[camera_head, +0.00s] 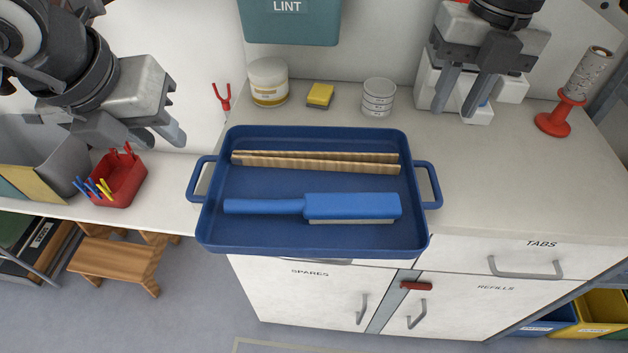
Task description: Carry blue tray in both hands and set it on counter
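The blue tray (260,237) sits at the counter's front edge, with its front side reaching out past the edge. It holds a blue brush (350,205) and a pair of wooden tongs or slats (315,162). A handle stands out on its left and on its right side. The counter (480,190) is pale grey. My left gripper (160,135) is open and empty, above and left of the tray, apart from its left handle. My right gripper (457,100) is open, above the back right of the counter, apart from the right handle.
A jar (268,82), a yellow sponge (320,96) and stacked white rings (378,97) stand behind the tray. A white object (430,88) is partly hidden by my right gripper. A red holder with a roll (560,120) stands at right. A red bin (120,180) is at left.

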